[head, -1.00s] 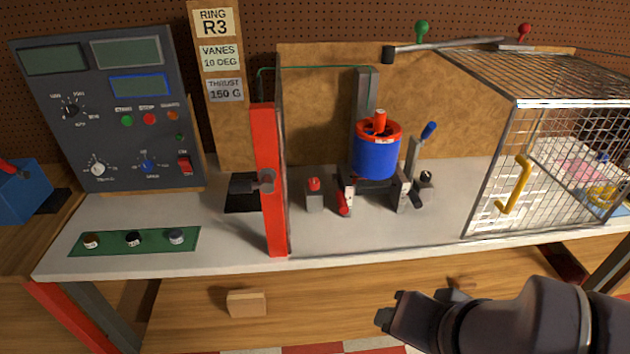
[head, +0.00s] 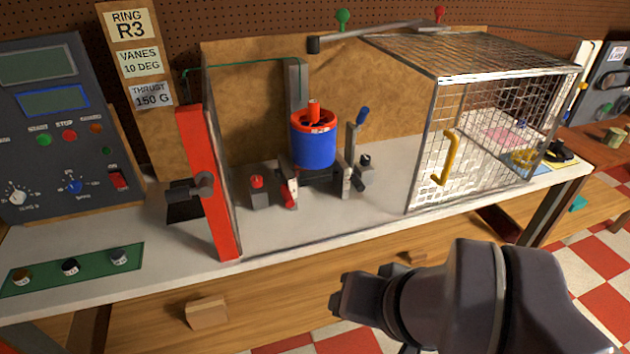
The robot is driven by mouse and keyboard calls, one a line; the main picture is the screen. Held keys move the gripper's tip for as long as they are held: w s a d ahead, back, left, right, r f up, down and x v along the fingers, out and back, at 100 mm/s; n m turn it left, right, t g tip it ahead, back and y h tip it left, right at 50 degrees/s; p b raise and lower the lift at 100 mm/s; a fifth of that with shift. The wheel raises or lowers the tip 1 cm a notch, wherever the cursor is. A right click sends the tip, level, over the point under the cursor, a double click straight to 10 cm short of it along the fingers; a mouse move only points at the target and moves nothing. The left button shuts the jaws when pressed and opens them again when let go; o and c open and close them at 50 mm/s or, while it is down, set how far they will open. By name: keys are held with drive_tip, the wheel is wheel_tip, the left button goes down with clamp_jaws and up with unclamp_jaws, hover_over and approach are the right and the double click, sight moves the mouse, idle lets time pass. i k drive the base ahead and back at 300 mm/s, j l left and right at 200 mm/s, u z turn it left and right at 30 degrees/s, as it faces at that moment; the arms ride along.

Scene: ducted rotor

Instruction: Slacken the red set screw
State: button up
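The ducted rotor (head: 313,147) is a blue cylinder with a red ring and red hub on top, standing on a low dark mount on the bench. A small red part (head: 289,196) tilts at the mount's front left. A red knob (head: 257,182) tops a small grey block to its left. I cannot tell which of these red parts is the set screw. My gripper (head: 345,297) is in front of the bench, low in the view and well apart from the rotor. It points left, and its fingers are too unclear to tell open from shut.
A red post (head: 208,185) with a grey clamp stands left of the rotor. A wire cage (head: 490,135) with a yellow handle stands right. A blue-tipped lever (head: 356,140) rises beside the rotor. A green strip (head: 70,270) holds three knobs. A control panel (head: 50,130) is far left.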

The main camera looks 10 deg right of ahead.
sight(257, 182)
drive_tip(key=i+l+u, duration=0.1)
drive_tip(key=i, duration=0.25)
drive_tip(key=i+l+u, duration=0.15)
drive_tip(key=i, duration=0.25)
drive_tip(key=i+l+u, duration=0.1)
drive_tip(key=i, duration=0.25)
